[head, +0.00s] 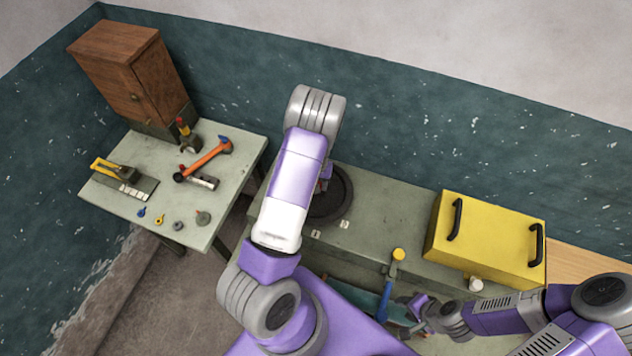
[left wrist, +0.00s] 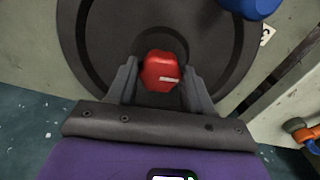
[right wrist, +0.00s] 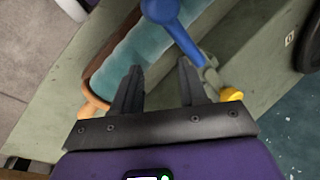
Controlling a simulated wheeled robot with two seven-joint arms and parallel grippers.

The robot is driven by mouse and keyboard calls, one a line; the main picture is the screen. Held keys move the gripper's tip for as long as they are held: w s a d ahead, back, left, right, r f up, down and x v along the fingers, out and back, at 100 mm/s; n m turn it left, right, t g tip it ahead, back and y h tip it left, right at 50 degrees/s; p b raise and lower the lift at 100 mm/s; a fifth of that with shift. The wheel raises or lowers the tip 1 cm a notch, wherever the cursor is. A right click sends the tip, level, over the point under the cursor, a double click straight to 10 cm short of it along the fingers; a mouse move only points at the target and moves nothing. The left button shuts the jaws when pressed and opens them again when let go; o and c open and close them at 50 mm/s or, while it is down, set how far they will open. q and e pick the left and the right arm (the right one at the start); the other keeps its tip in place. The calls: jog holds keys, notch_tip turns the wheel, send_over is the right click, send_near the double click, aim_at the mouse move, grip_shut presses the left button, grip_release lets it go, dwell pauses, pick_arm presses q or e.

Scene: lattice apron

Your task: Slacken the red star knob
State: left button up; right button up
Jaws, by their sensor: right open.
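The red star knob (left wrist: 161,72) sits in front of a dark round disc (left wrist: 95,35) in the left wrist view. My left gripper (left wrist: 161,80) has one finger on each side of the knob, very close to it. I cannot tell whether the fingers press on it. In the head view my left arm hides the knob and most of this gripper; part of the dark disc (head: 335,197) shows beside the arm. My right gripper (right wrist: 160,80) is open and empty, over a teal roll and a blue-handled tool (right wrist: 185,40) with a yellow end.
A yellow box (head: 487,240) with black handles stands on the green bench, right of the disc. A side table (head: 215,225) at the left holds a wooden cabinet (head: 135,75), an orange-handled hammer (head: 205,158) and small parts. A blue thing (left wrist: 250,8) is near the disc's rim.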

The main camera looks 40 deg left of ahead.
pick_arm(q)
jog(key=c, duration=0.5)
jog(key=n+b, duration=0.1)
jog(key=n, duration=0.3)
jog(key=shift+n, duration=0.4)
pick_arm(e)
jog(key=shift+f, duration=0.4)
pick_arm(q)
jog(key=n, duration=0.5)
jog(key=shift+n, duration=0.3)
jog(key=n+p, duration=0.1)
jog(key=n, duration=0.5)
pick_arm(e)
jog(key=shift+r, duration=0.45)
pick_arm(q)
jog(key=n+p, duration=0.1)
jog(key=n, duration=0.5)
jog(key=shift+n, duration=0.4)
pick_arm(e)
jog(key=shift+r, duration=0.65)
